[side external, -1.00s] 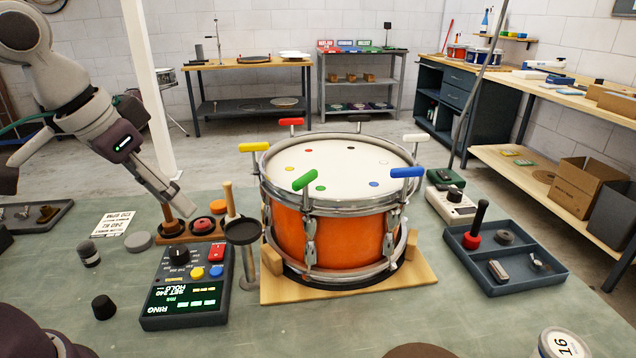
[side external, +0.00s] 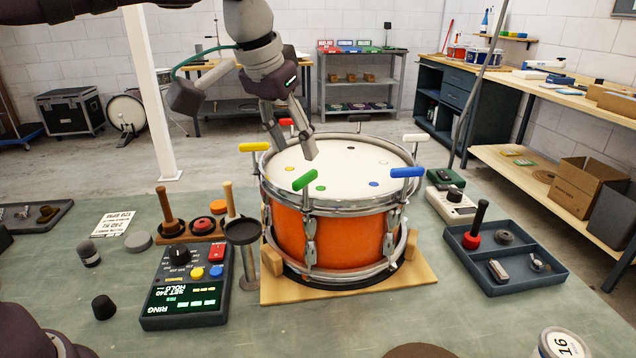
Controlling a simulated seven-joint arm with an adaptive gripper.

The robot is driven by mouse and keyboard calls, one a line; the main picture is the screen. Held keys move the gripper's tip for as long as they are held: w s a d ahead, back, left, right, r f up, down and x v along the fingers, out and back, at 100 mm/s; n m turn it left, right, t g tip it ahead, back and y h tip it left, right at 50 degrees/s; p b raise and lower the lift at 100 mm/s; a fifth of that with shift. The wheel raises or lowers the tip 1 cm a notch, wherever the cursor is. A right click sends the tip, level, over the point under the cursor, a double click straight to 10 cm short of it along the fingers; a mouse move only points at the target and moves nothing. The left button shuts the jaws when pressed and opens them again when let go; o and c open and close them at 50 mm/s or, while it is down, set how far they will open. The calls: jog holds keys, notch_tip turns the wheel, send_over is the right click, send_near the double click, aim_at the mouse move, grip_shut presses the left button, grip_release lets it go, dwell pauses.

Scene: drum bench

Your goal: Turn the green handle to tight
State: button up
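The green handle (side external: 305,180) is a short bar on a tuning rod at the near left rim of the orange drum (side external: 345,240). A green dot lies on the white drumhead close to it. My gripper (side external: 293,156) hangs above the far left part of the drumhead, behind and a little above the green handle in the picture, apart from it. Its two fingers are spread with nothing between them. The yellow handle (side external: 254,147) is just left of my gripper. The red handle (side external: 286,122) is partly hidden behind my gripper.
Blue (side external: 407,172), white (side external: 414,138) and black (side external: 359,118) handles stand around the rim. The drum sits on a wooden base (side external: 420,281). A control box (side external: 187,285) and a metal stand (side external: 246,260) are left of it. A dark tray (side external: 520,277) is at right.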

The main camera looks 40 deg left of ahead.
aim_at(304, 175)
jog(key=x, duration=0.7)
jog(key=shift+c, duration=0.4)
grip_shut()
